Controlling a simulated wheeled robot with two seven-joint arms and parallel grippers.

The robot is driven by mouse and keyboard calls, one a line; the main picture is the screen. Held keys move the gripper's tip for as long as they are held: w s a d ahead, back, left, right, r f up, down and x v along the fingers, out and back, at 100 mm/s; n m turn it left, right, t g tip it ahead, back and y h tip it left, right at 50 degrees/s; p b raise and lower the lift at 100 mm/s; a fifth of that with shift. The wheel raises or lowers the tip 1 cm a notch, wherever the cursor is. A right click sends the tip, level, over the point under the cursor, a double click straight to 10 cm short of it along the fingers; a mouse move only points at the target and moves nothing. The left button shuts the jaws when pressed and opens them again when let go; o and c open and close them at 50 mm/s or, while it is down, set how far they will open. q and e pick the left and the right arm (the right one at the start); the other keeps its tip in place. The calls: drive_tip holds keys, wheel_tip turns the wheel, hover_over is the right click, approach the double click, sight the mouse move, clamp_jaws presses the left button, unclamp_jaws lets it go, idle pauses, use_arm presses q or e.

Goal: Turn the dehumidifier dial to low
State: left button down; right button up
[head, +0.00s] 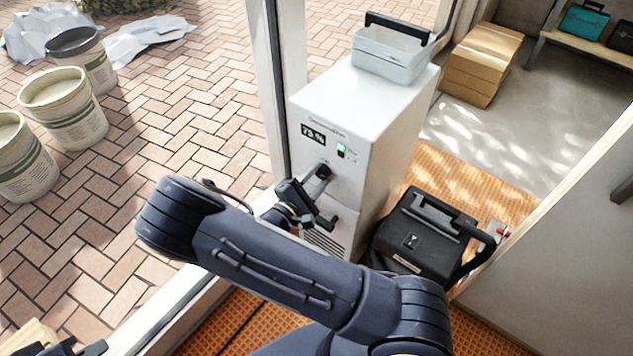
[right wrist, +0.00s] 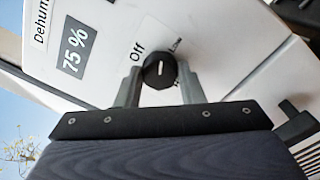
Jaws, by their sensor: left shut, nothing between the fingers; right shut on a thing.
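The white dehumidifier (head: 340,130) stands upright by the door frame, its display reading about 75 %. Its black dial (right wrist: 160,70) shows in the right wrist view, with a white pointer mark. The mark points between the "Off" label and a blurred label to its right. My right gripper (head: 322,184) is at the dehumidifier's front; its grey fingers (right wrist: 159,84) are shut on the dial, one on each side. In the head view the gripper mostly hides the dial. Part of my left gripper (head: 88,349) shows at the bottom left edge, shut and empty.
A pale water tank (head: 390,55) with a black handle sits on top of the dehumidifier. A black case (head: 425,235) stands close on its right. Several buckets (head: 65,108) stand on the brick paving at left. Cardboard boxes (head: 482,62) are behind.

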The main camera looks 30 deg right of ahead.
drive_tip(key=m+b, duration=0.2)
drive_tip(key=m, duration=0.3)
drive_tip(key=shift+f, duration=0.15)
drive_tip(key=shift+b, duration=0.3)
drive_tip(key=shift+g, duration=0.3)
drive_tip(key=o, duration=1)
drive_tip(key=p+v, duration=0.1)
drive_tip(key=v, duration=0.6)
drive_tip(key=shift+a, duration=0.4)
drive_tip(key=shift+s, duration=0.1)
